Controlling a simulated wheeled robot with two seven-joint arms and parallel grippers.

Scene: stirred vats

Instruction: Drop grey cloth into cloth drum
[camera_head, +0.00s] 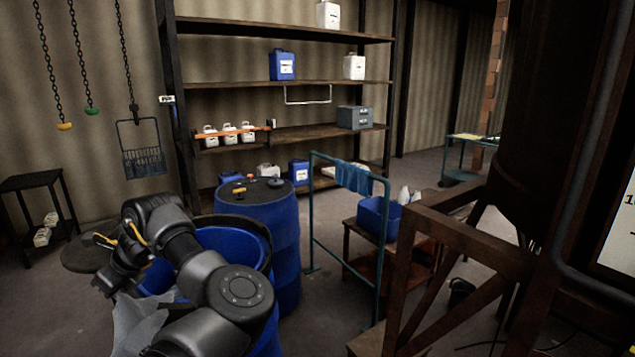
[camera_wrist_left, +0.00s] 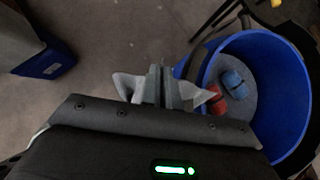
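The grey cloth (camera_head: 137,325) hangs below my left gripper at the lower left of the head view. In the left wrist view the cloth (camera_wrist_left: 130,87) sticks out on both sides of the fingers of my left gripper (camera_wrist_left: 163,88), which is shut on it. The open blue cloth drum (camera_wrist_left: 292,85) is right of the gripper in the wrist view, with the cloth beside its near rim. Red and blue cloths lie on its grey bottom. In the head view my left arm partly hides this drum (camera_head: 235,240). My right gripper is not in view.
A closed blue drum (camera_head: 285,225) with small items on top stands just behind the open one. A teal rail (camera_head: 313,215) with a blue cloth on it stands to the right. A dark stool (camera_head: 30,182) stands at the left, and shelves (camera_head: 285,83) line the back.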

